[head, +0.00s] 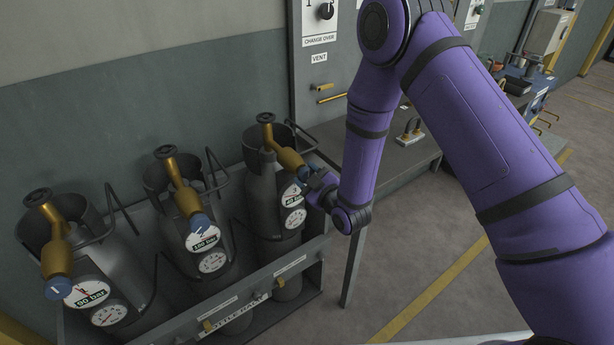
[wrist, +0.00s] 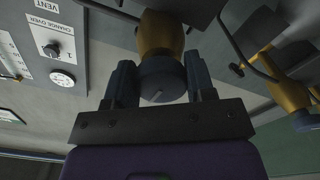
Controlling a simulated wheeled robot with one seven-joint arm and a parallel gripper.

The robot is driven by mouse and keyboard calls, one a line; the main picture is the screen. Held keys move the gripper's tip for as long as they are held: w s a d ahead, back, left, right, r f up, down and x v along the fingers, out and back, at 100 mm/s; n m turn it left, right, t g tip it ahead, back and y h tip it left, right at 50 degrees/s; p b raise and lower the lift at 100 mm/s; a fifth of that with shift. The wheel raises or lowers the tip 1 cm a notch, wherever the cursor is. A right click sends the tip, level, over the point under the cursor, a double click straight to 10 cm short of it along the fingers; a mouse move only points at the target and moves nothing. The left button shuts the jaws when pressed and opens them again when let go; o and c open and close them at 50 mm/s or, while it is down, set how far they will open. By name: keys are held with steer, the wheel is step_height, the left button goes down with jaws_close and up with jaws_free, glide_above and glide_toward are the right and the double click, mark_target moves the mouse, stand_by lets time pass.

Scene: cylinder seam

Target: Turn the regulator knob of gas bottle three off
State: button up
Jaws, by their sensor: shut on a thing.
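Gas bottle three (head: 262,205) is the rightmost of three grey bottles in the rack, with a brass regulator (head: 290,160) on top. My gripper (head: 316,184) is at the end of this regulator. In the wrist view the dark blue-grey regulator knob (wrist: 162,78) sits between my two fingers (wrist: 160,88), which are shut on its sides. A short pale line shows on the knob's face. In the head view my gripper mostly hides this knob. Two white gauges (head: 294,218) are on the front of this bottle, partly hidden by my gripper.
The rack's front rail (head: 240,290) runs below. A grey bench (head: 385,160) and a change-over panel (head: 318,40) are behind. Open floor (head: 450,260) lies to the right.

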steer(key=shift+d+f+n, duration=0.1)
steer(key=shift+n, duration=0.4)
steer(key=o, duration=0.9)
steer(key=v, duration=1)
steer(key=shift+s+d, duration=0.25)
steer(key=shift+s, duration=0.1)
